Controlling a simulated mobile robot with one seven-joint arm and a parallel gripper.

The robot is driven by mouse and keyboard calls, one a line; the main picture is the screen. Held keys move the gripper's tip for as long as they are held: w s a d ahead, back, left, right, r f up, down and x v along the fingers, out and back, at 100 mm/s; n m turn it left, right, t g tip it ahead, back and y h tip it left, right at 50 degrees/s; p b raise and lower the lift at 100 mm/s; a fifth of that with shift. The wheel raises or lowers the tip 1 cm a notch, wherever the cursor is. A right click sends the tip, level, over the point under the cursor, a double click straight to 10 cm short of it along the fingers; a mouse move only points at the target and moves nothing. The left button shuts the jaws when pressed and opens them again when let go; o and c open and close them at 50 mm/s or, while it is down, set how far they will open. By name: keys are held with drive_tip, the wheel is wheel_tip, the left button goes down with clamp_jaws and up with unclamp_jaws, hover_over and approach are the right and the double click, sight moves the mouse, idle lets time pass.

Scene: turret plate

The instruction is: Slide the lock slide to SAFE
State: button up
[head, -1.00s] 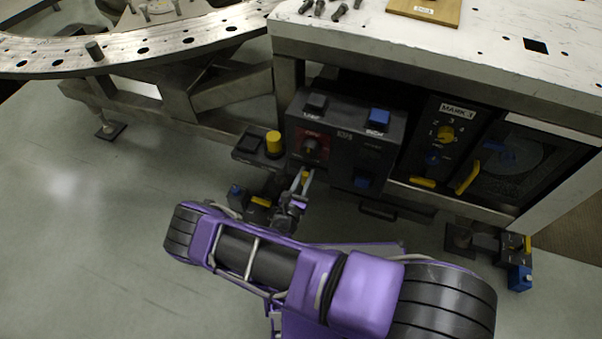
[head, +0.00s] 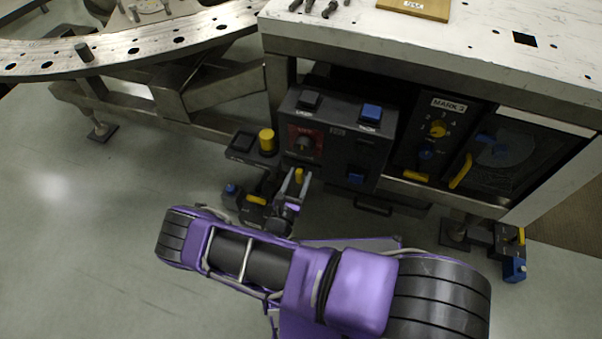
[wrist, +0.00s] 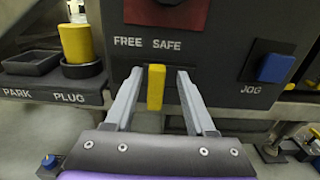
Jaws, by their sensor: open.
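The lock slide's yellow handle (wrist: 156,88) stands upright on the dark panel, under the white words FREE and SAFE. In the wrist view its top is between the two words, a little nearer SAFE. My gripper (wrist: 160,73) is open, with one grey finger on each side of the handle and a gap on both sides, wider on the right. In the head view the handle (head: 298,175) shows between the fingers of my gripper (head: 295,182), low on the front of the control box.
A yellow plug (wrist: 77,44) stands in a holder left of the slide, beside an empty PARK tray (wrist: 32,62). A blue JOG button (wrist: 275,68) is to the right. A red plate with a dark knob (head: 305,143) is just above. The workbench (head: 430,45) overhangs the box.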

drive_tip(key=v, duration=1.5)
drive_tip(key=shift+s+p, duration=0.3)
drive_tip(key=shift+s, duration=0.1)
drive_tip(key=shift+a, duration=0.1)
